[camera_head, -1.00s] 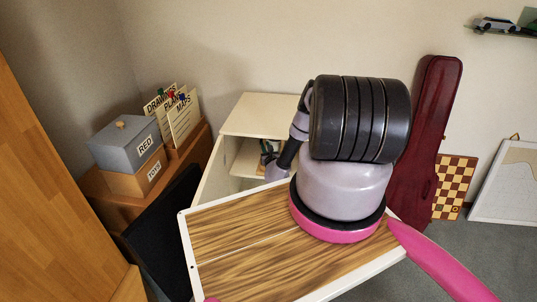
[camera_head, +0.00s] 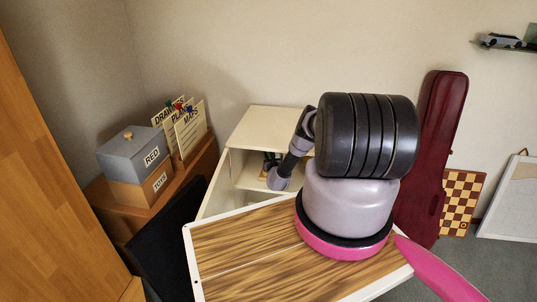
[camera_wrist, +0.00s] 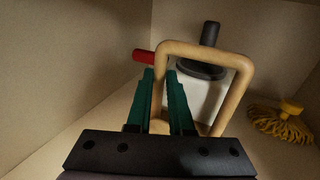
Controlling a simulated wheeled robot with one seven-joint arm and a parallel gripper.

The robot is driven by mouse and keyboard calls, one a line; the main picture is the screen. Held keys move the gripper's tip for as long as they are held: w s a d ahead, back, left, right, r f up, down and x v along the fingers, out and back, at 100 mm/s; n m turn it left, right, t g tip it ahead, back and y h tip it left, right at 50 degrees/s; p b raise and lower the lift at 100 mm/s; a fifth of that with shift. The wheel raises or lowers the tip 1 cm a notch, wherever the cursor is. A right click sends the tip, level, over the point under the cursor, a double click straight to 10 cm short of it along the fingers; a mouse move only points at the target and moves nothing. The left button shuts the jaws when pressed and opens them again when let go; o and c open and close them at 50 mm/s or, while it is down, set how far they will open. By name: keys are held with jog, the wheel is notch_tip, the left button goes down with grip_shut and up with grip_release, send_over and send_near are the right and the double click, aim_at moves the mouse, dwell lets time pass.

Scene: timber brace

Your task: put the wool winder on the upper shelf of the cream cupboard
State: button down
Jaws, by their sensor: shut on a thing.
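The cream cupboard (camera_head: 268,122) stands open-fronted against the wall, partly hidden by my arm. My gripper (camera_wrist: 162,78), with green fingers, is inside a cream-walled space in the wrist view. It is shut on the near leg of a tan loop that belongs to what looks like the wool winder (camera_wrist: 205,92). This has a white body, a black knob on top and a red handle sticking out left. It looks upright; its base is hidden behind the gripper, so I cannot tell whether it touches the shelf.
A yellow mop-like thing (camera_wrist: 282,122) lies to the right in the wrist view. A box labelled RED (camera_head: 135,150) sits on one labelled TOYS (camera_head: 145,190), beside card files (camera_head: 188,130). A dark red instrument case (camera_head: 440,120) stands right of the cupboard.

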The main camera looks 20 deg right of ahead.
jog(key=c, duration=1.1)
grip_release()
jog(key=shift+f, duration=0.15)
jog(key=o, duration=0.3)
jog(key=v, duration=1.2)
jog(key=shift+s, duration=0.1)
